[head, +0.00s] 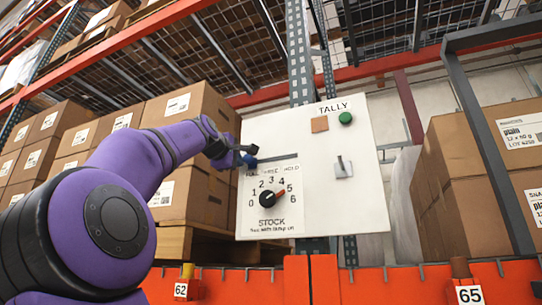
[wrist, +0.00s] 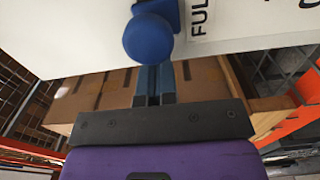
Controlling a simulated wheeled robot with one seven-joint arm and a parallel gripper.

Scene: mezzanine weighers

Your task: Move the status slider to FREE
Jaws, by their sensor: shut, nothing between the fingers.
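The status slider is a blue ball knob (head: 250,161) at the left end of a horizontal slot (head: 280,157) in a white panel (head: 350,210). It is by the left word of the label strip (head: 272,170), whose middle word looks like FREE and right word reads HOLD. In the wrist view the blue knob (wrist: 150,38) is large, beside a label starting "FUL". My gripper (wrist: 154,92) is shut and empty, its fingertips right at the knob; I cannot tell whether they touch. In the head view my gripper (head: 240,155) is at the panel's left edge, partly hidden by my wrist.
Stacked cartons (head: 190,115) stand behind on the left. An orange barrier (head: 330,280) runs below.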

